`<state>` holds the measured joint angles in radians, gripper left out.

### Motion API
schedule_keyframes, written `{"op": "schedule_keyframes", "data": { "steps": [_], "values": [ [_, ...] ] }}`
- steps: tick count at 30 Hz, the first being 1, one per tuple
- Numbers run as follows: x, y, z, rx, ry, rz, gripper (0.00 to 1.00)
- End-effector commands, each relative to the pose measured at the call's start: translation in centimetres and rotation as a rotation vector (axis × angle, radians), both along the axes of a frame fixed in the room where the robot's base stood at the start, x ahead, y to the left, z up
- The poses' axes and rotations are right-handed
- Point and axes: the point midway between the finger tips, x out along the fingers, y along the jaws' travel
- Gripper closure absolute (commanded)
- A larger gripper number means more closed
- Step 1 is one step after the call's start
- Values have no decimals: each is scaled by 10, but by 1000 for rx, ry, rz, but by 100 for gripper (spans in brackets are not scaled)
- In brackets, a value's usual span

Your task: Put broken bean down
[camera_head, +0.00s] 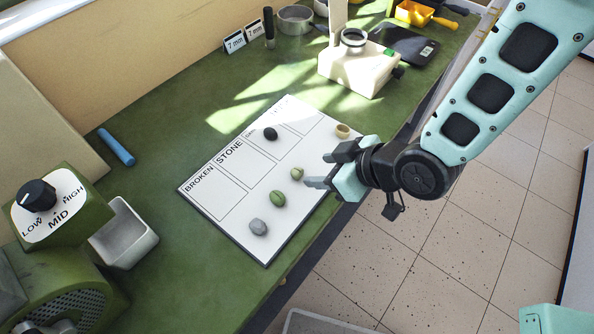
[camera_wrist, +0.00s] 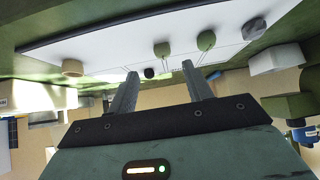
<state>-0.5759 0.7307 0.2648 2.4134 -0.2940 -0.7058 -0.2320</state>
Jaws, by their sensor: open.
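A white sorting board (camera_head: 212,199) lies on the green bench, with printed boxes headed BROKEN and STONE; other labels are too small to read. The BROKEN box is bare. A dark bean (camera_head: 270,133) lies in a box beyond STONE. A small pale green bean (camera_head: 297,174), a larger green bean (camera_head: 278,198), a grey stone (camera_head: 258,227) and a tan bean (camera_head: 343,131) lie along the board's right side. I cannot tell for sure which bean is broken. My gripper (camera_head: 317,170) is open and empty beside the small green bean; its fingers also show in the wrist view (camera_wrist: 160,72).
A cream machine (camera_head: 358,70) stands behind the board. A green grinder with a dial (camera_head: 45,215) and a white bin (camera_head: 123,238) are at left. A blue stick (camera_head: 116,147) lies on the bench. The bench edge runs below my arm.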

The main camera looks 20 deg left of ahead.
Motion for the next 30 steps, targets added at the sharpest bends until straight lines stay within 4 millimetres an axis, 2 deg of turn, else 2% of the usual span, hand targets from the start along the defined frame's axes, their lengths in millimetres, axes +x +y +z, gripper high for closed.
{"op": "schedule_keyframes", "data": {
  "steps": [8,18,28,30],
  "values": [
    [2,10,-11,0,2,1,50],
    [8,37,-40,0,-1,1,50],
    [9,40,-45,0,-1,1,50],
    [9,40,-45,0,0,0,69]
  ]
}}
